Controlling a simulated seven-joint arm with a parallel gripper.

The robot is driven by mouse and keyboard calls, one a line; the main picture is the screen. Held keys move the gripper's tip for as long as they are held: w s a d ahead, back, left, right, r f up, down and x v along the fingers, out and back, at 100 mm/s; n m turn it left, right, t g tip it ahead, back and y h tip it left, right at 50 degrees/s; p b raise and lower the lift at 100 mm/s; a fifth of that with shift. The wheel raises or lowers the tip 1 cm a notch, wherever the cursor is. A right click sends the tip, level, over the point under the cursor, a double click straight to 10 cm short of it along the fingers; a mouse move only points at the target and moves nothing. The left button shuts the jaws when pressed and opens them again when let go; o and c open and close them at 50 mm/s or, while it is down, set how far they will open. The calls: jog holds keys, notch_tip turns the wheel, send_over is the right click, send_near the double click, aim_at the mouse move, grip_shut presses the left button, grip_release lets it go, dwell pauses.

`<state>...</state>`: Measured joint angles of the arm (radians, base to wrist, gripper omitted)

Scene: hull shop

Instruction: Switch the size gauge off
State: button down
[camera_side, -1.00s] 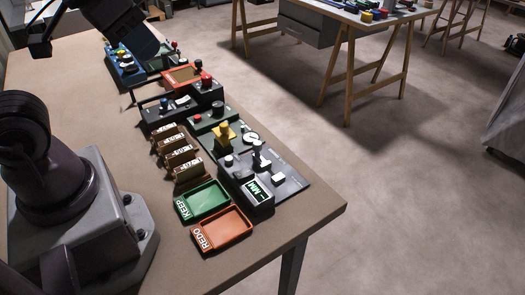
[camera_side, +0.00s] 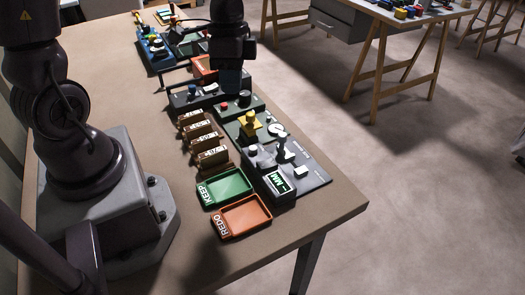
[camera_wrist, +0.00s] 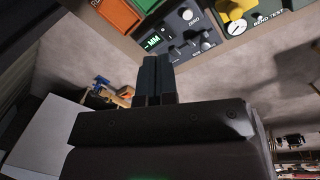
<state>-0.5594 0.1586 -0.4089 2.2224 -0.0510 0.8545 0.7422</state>
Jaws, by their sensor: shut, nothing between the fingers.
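The size gauge (camera_side: 312,176) is a dark grey unit near the table's front right corner. Its small lit display (camera_side: 277,182) reads "MM" with a dash, and several knobs and a white block sit on its top. In the wrist view the display (camera_wrist: 153,42) shows at the top, beside a knob marked ZERO (camera_wrist: 187,15) and a further knob. My gripper (camera_side: 230,88) is above the back part of the row of devices, well away from the gauge. In the wrist view its fingers (camera_wrist: 156,72) are together and empty.
A green KEEP tray (camera_side: 203,203) and an orange REDO tray (camera_side: 224,235) lie beside the gauge. A green unit with a yellow part (camera_side: 249,123) and a dial stands behind it. Several brown labelled blocks (camera_side: 208,151) stand to the left. The table's front is bare.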

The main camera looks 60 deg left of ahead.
jog(key=w+d+f+m+h, duration=0.2)
jog(key=w+m, duration=0.3)
jog(key=m, duration=0.6)
jog(key=shift+d+f+m, duration=0.15)
jog(key=shift+f+m, duration=0.25)
send_near(264, 165)
jog(key=x, duration=0.5)
jog(key=shift+d, duration=0.3)
jog(key=shift+s+f, duration=0.1)
jog(key=shift+f, duration=0.75)
